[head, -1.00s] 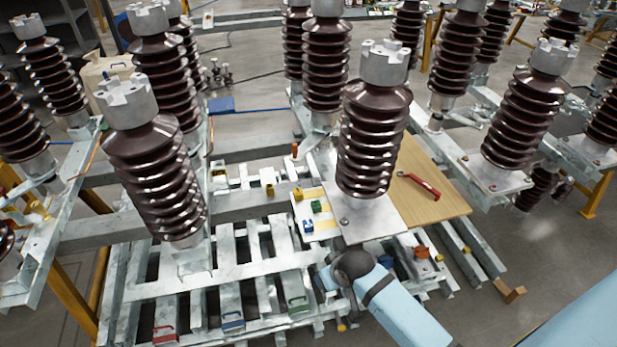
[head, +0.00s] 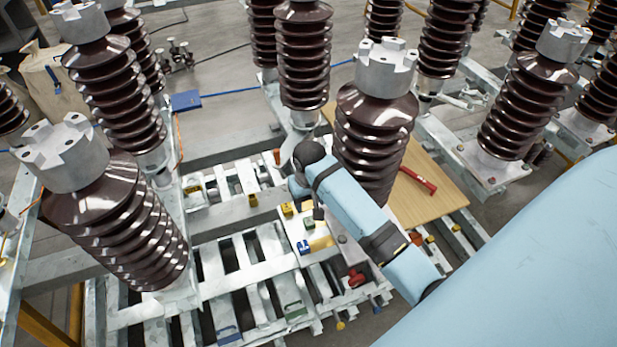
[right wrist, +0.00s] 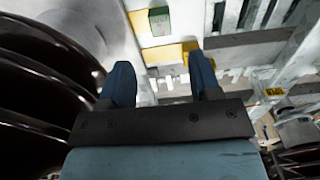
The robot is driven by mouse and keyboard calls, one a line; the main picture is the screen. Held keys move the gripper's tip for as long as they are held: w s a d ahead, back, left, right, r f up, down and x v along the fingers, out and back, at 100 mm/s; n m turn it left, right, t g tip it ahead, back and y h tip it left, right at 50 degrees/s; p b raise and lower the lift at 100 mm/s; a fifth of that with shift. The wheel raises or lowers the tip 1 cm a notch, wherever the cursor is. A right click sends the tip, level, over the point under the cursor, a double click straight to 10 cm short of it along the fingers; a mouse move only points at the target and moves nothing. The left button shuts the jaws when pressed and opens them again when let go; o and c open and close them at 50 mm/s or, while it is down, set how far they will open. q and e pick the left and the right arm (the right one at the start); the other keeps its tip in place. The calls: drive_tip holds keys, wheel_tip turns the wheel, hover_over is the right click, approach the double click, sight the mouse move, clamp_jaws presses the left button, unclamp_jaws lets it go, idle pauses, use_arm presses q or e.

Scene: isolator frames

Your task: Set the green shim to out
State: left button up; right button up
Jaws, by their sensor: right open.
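A small green block (head: 309,223), which looks like the green shim, sits on a white and yellow striped plate (head: 318,243) beside the central brown insulator. A blue block (head: 303,247) and a yellow block (head: 287,209) are on the same plate. In the right wrist view the green block (right wrist: 159,20) lies beyond the fingertips, between their lines. My right gripper (right wrist: 158,66) is open, with nothing between its fingers. In the head view my right arm reaches over the plate's right side and hides part of it. A green handled piece (head: 294,311) lies lower on the slats. My left gripper is not in view.
The ribbed central insulator (head: 372,130) stands close to my right arm; dark ribs also fill the left of the wrist view. A wooden board (head: 440,200) with a red-handled tool (head: 418,180) lies to the right. Another insulator (head: 115,220) stands at left.

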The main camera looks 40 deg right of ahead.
sight(309, 221)
wheel_tip(309, 221, down, 10)
drive_tip(key=shift+w+r+p, duration=0.1)
drive_tip(key=shift+w+p, duration=0.05)
drive_tip(key=shift+p, duration=0.2)
drive_tip(key=shift+c, duration=0.4)
